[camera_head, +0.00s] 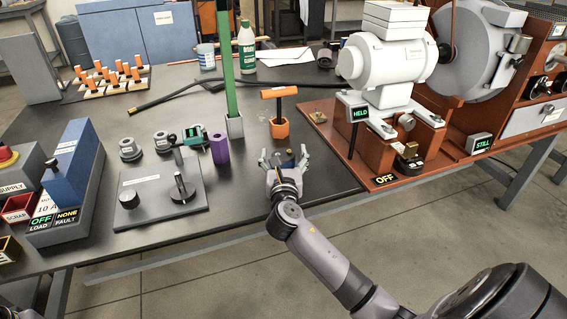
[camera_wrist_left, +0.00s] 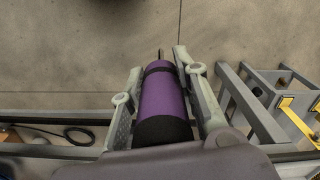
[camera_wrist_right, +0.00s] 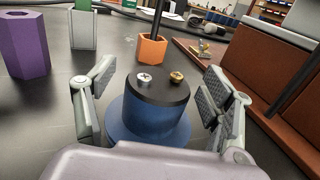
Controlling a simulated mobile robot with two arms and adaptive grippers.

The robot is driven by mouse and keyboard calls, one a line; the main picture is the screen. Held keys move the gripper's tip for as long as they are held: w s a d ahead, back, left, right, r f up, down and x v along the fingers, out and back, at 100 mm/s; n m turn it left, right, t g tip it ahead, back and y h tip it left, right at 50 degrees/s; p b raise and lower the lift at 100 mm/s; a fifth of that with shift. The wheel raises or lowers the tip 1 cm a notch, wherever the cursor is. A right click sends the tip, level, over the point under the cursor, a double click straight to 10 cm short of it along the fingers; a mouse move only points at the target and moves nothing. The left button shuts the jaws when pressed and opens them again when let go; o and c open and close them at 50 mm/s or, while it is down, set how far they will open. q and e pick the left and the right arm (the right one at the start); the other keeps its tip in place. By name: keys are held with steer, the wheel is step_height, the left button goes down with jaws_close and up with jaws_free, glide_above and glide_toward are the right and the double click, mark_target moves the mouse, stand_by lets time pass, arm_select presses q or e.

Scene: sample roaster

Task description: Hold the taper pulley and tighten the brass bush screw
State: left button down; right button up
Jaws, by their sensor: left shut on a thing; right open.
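My left gripper (camera_wrist_left: 162,108) is shut on a purple-handled tool (camera_wrist_left: 162,95) with black bands and a thin dark shaft, held over the floor; it is not clear in the head view. My right gripper (camera_head: 284,160) is open, its fingers on either side of a blue round stand (camera_wrist_right: 148,122) with a black top. It also shows in the right wrist view (camera_wrist_right: 158,105). On that top sit a silver screw (camera_wrist_right: 144,78) and a brass screw (camera_wrist_right: 177,77). Two grey round parts (camera_head: 130,149) and (camera_head: 163,142) stand on the table; I cannot tell whether either is the taper pulley.
A purple hexagonal holder (camera_head: 219,150), a green-poled holder (camera_head: 235,127) and an orange holder with a T-handle (camera_head: 279,128) stand nearby. A grey plate with posts (camera_head: 150,205) lies left.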

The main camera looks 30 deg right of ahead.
jaws_close()
stand_by(1.1)
steer(key=shift+c, duration=0.5)
jaws_free()
steer(key=shift+r+p, duration=0.15)
steer(key=shift+p, duration=0.15)
steer(key=shift+r+p, duration=0.2)
steer(key=shift+p, duration=0.2)
steer(key=shift+c, duration=0.2)
steer(key=c, duration=1.3)
steer(key=shift+c, duration=0.2)
